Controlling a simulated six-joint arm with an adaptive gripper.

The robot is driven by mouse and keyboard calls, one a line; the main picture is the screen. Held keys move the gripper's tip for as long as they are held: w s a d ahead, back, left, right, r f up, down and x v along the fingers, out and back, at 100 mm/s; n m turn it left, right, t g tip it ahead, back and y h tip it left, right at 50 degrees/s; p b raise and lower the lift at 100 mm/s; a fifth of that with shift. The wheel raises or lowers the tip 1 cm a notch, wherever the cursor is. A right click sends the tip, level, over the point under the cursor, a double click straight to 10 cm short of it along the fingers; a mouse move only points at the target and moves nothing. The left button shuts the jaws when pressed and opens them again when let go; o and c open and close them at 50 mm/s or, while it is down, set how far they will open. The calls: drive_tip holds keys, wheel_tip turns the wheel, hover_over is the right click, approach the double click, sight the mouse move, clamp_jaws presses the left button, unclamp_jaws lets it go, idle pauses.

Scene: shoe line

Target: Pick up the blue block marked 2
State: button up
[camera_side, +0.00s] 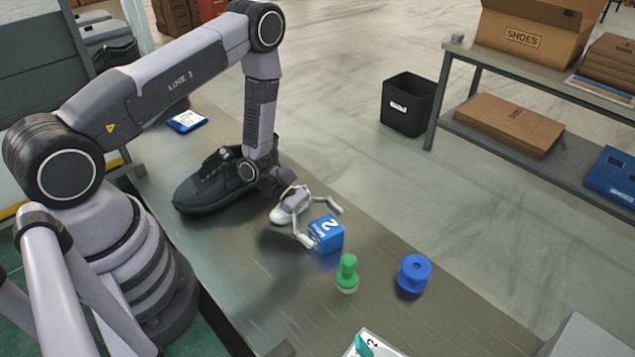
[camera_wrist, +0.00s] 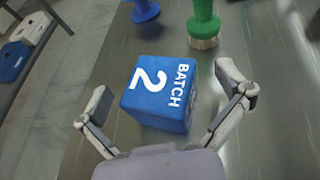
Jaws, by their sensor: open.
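The blue block (camera_side: 327,235) marked 2 sits on the grey metal table (camera_side: 250,300) in the side view. In the wrist view the blue block (camera_wrist: 160,92) shows a white 2 and the word BATCH on its top. My gripper (camera_side: 320,224) is open close to the block, with a finger towards either side of it. In the wrist view my gripper (camera_wrist: 168,98) has its fingers spread left and right of the block, with gaps between. The block's underside is hidden.
A green stamp-like piece (camera_side: 347,272) and a blue spool-like piece (camera_side: 414,273) stand near the block. A black shoe (camera_side: 205,188) lies behind my gripper. A card (camera_side: 372,345) lies at the front edge of view. A shelf (camera_side: 530,75) with boxes stands right.

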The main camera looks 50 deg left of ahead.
drive_tip(key=c, duration=1.5)
drive_tip(key=shift+o, duration=0.2)
